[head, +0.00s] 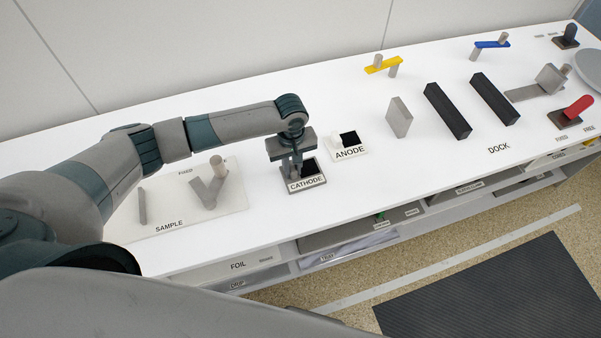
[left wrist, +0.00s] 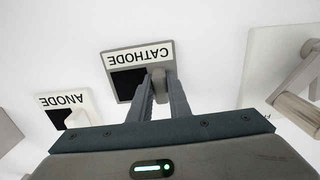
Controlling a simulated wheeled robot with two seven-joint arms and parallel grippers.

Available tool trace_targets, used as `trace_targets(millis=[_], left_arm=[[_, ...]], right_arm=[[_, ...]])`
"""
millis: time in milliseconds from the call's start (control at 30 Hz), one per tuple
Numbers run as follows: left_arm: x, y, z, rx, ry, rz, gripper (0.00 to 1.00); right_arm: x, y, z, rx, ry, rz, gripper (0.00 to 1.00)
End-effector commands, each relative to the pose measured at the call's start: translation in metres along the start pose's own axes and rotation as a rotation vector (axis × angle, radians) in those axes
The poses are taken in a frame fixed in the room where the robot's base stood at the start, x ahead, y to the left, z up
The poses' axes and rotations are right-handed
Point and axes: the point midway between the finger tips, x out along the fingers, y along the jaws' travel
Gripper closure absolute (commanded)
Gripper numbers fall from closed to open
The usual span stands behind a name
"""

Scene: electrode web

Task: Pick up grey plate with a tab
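The grey plate with a tab (head: 307,187) lies flat at the place labelled CATHODE, with a black square on it. In the left wrist view the plate (left wrist: 113,60) shows its black square and CATHODE label. Its grey upright tab (left wrist: 158,79) stands beside the square. My left gripper (head: 291,170) points down over the plate, its fingers (left wrist: 163,92) on either side of the tab. Whether the fingers press on the tab cannot be told. The fingers partly hide the plate in the head view. My right gripper is not in view.
A white plate (head: 336,154) labelled ANODE lies close to the right. The SAMPLE board (head: 228,203) is to the left under my arm. A grey upright block (head: 398,118) and two black bars (head: 447,111) stand farther right. The table (head: 385,175) is clear in front of them.

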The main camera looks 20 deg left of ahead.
Motion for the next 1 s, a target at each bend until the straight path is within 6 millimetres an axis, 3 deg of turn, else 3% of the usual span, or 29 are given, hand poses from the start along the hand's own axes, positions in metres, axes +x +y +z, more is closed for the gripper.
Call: trace_targets(millis=[467,767,1000], left_arm=[[-0.005,0.001,-0.001,0.0,0.0,0.002,1.0],[-0.039,0.001,-0.001,0.001,0.002,0.004,1.0],[-0.066,0.017,0.045,0.006,-0.001,0.005,1.0]], right_arm=[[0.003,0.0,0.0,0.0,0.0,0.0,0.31],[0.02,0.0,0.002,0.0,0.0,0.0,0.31],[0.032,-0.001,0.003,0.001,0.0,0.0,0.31]])
